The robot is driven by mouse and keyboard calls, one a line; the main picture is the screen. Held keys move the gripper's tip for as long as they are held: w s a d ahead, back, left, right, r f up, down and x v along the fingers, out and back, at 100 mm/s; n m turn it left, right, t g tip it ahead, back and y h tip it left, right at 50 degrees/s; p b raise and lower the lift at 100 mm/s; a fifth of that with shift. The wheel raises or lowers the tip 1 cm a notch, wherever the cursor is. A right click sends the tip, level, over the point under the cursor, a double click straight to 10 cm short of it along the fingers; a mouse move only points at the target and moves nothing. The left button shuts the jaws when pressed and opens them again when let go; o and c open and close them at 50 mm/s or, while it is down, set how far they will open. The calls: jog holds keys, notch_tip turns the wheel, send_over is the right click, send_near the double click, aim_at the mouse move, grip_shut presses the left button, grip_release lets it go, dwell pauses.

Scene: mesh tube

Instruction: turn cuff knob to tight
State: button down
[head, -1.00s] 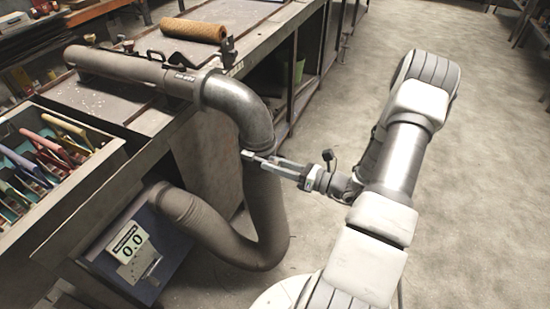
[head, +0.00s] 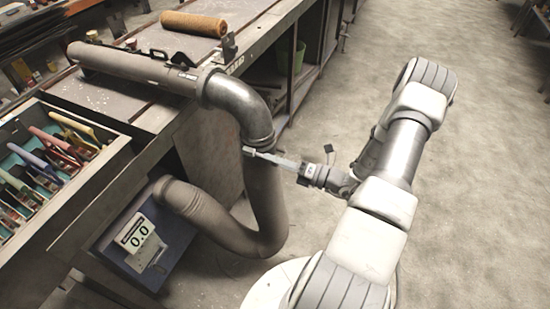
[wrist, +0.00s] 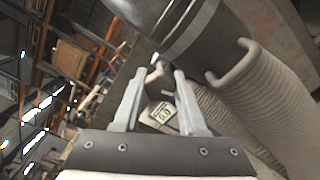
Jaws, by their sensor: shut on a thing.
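A metal elbow pipe (head: 238,103) curves down from the bench and ends in a cuff band (head: 259,140) over a grey hose (head: 265,190). The band shows large in the wrist view (wrist: 190,30), beside the ribbed hose (wrist: 265,95). My gripper (head: 251,152) reaches in from the right, its tips at the cuff's lower edge. In the wrist view my gripper (wrist: 160,74) has a small grey piece, seemingly the cuff knob (wrist: 156,74), between its fingertips. The knob is mostly hidden by the fingers, and its setting cannot be read.
A blue box with a display reading 0.0 (head: 137,236) stands below, at the hose's other end. The workbench (head: 100,95) carries a horizontal pipe (head: 130,65) and a brown roll (head: 193,24). A tool tray (head: 115,140) is at left. Open floor (head: 480,190) lies right.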

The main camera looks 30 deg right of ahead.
dwell(0.5)
jog(key=shift+c, duration=2.3)
grip_release()
jog(key=v, duration=1.7)
jog(key=shift+s+d+b, duration=0.2)
jog(key=shift+b, duration=0.15)
jog(key=a+r+n+g+h+p, duration=0.2)
jog(key=a+r+n+g+h, duration=0.3)
jog(key=r+n, duration=0.55)
jog(key=s+a+r+n+g+h+p, duration=0.1)
jog(key=a+r+n+g+p, duration=0.15)
jog(key=a+r+n, duration=0.65)
jog(key=a+r+n+g+h+p, duration=0.1)
jog(key=a+r+n+g+h, duration=0.3)
jog(key=r+n, duration=0.8)
jog(key=s+a+f+n+t+h+b, duration=0.1)
jog(key=s+a+n+t+b, duration=0.2)
jog(key=n, duration=0.6)
jog(key=a+b, duration=0.1)
jog(key=a, duration=0.1)
jog(key=shift+s+a+f, duration=0.2)
jog(key=shift+s+a, duration=0.05)
jog(key=shift+s, duration=0.15)
